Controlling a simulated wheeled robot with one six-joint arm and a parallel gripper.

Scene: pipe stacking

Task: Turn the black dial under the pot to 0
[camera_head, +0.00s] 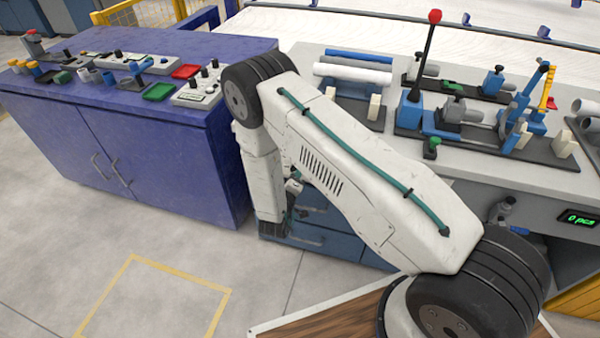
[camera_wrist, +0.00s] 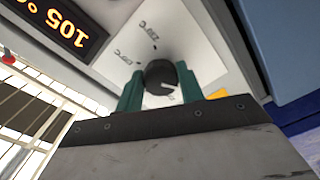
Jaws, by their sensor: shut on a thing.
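The black dial (camera_wrist: 158,78) sits on a white panel in the wrist view, with small printed temperature marks around it. My gripper (camera_wrist: 160,80) is shut on the dial, one green finger on each side. Part of the dial's face shows above the fingers; its pointer is too small to read. A display (camera_wrist: 70,24) beside the panel shows orange digits that read 105 with a degree sign, upside down. In the head view my gripper (camera_head: 272,222) hangs low at the front of the workbench, and the dial is hidden there. I cannot make out the pot.
A purple cabinet (camera_head: 150,150) with trays and knobs on top stands at the left. The grey workbench (camera_head: 470,165) carries pipes and clamp fixtures. A blue surface (camera_wrist: 290,50) lies close at the right of the wrist view. The floor (camera_head: 60,240) at the left is clear.

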